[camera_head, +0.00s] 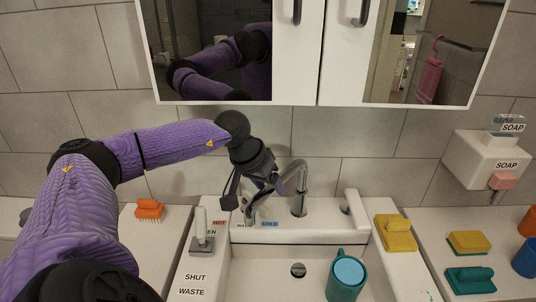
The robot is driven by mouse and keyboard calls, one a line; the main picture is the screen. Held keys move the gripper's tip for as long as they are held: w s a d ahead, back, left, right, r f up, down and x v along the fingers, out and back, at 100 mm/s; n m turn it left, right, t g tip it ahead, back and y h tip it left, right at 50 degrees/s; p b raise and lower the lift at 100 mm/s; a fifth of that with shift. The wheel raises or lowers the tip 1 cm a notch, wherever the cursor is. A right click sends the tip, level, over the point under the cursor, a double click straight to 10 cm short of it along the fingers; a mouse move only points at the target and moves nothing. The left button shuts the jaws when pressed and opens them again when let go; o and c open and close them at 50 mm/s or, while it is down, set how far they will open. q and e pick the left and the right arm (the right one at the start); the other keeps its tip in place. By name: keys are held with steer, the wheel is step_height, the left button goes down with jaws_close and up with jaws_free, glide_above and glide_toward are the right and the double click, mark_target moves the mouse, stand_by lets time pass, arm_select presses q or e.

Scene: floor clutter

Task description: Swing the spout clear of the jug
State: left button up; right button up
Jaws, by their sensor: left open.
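The silver spout (298,178) rises from its post at the back of the sink and bends left behind my left gripper. Part of it is hidden there, and a curved silver piece, seemingly its end, shows below the gripper. A teal jug (346,277) with a light blue inside stands upright in the sink, right of and in front of the post. The visible spout parts are apart from it in the picture. My left gripper (251,202) is open beside the spout, its fingers pointing down. I cannot tell whether it touches the spout. My right gripper is not in view.
The sink (262,271) has a drain left of the jug. A lever (203,230) stands on the left rim, and a white handle (355,210) on the right. A yellow sponge (396,233) lies right; an orange brush (149,211) lies left. The mirror cabinet (315,52) hangs above.

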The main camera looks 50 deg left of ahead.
arm_select(q)
steer(key=d+v, duration=0.1)
steer(key=v, duration=0.8)
steer(key=shift+s+a+r+p, duration=0.2)
steer(key=shift+a+r+p, duration=0.2)
steer(key=shift+a, duration=0.1)
